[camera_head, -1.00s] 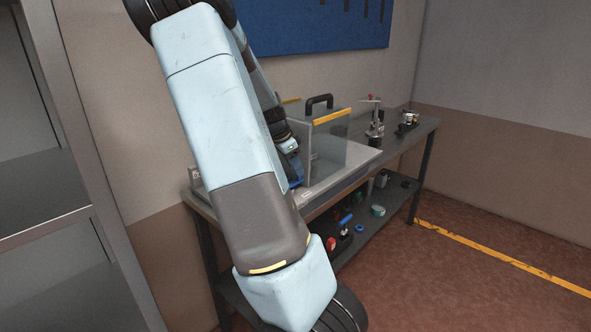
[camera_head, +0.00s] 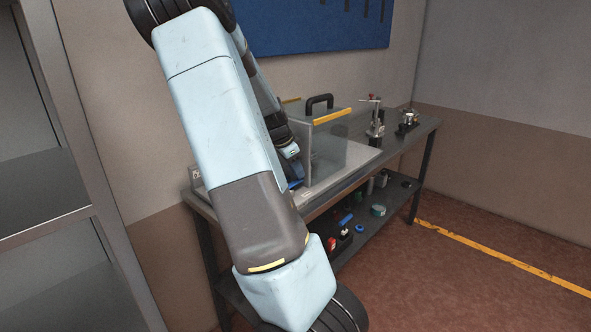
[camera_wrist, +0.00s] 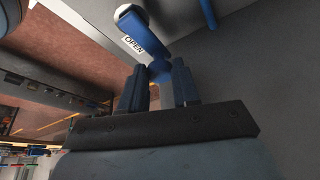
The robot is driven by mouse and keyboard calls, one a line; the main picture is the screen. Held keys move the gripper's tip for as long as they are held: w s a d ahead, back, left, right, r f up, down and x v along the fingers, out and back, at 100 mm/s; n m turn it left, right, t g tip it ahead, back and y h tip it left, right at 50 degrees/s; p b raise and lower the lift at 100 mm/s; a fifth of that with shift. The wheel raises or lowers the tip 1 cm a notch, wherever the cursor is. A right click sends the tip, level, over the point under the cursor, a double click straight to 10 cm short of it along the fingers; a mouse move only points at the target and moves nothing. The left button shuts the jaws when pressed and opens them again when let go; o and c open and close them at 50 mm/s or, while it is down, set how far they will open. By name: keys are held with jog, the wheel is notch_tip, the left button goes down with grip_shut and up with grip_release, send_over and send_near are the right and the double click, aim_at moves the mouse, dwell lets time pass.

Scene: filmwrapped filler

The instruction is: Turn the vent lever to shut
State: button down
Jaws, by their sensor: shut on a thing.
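In the wrist view my gripper (camera_wrist: 160,78) has its two dark fingers on either side of the blue vent lever (camera_wrist: 161,67) and is shut on it. Blue parts with a pale round end stand just beyond the fingertips. A white label reading OPEN (camera_wrist: 133,45) sits just left of them. In the head view my arm hides the gripper and most of the lever. A small blue patch (camera_head: 295,184) shows beside the arm, at the clear-walled enclosure (camera_head: 328,155); I cannot tell which part it is.
The enclosure has a black handle (camera_head: 319,101) and yellow edging, and stands on a grey workbench (camera_head: 392,148). Metal fixtures (camera_head: 375,125) stand farther right on the bench. Small items lie on its lower shelf. A grey frame (camera_head: 90,190) is close on the left. Floor at right is clear.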

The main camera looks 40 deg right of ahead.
jog(key=c, duration=1.9)
grip_release()
jog(key=shift+o, duration=0.2)
jog(key=shift+w+n+t, duration=0.3)
jog(key=shift+n+t, duration=0.1)
jog(key=shift+n, duration=0.7)
jog(key=n, duration=0.1)
jog(key=w+n+t, duration=0.1)
jog(key=n, duration=0.1)
jog(key=shift+a, duration=0.3)
jog(key=n, duration=0.2)
jog(key=a+n+t, duration=0.1)
jog(key=n, duration=0.1)
jog(key=w+n+t, duration=0.1)
jog(key=n, duration=0.1)
jog(key=shift+w+a+r+y, duration=0.1)
jog(key=shift+a+y, duration=0.05)
jog(key=shift+y, duration=0.25)
jog(key=n, duration=0.1)
jog(key=a+n+t+y, duration=0.1)
jog(key=n, duration=0.1)
jog(key=shift+w+a, duration=0.1)
jog(key=shift+w, duration=0.1)
jog(key=shift+a+n+t+y, duration=0.25)
jog(key=shift+a+n+y, duration=0.05)
jog(key=shift+n, duration=0.6)
jog(key=shift+a+n+t+y, duration=0.25)
jog(key=shift+a+n+y, duration=0.05)
jog(key=shift+n, duration=0.6)
jog(key=shift+a, duration=0.1)
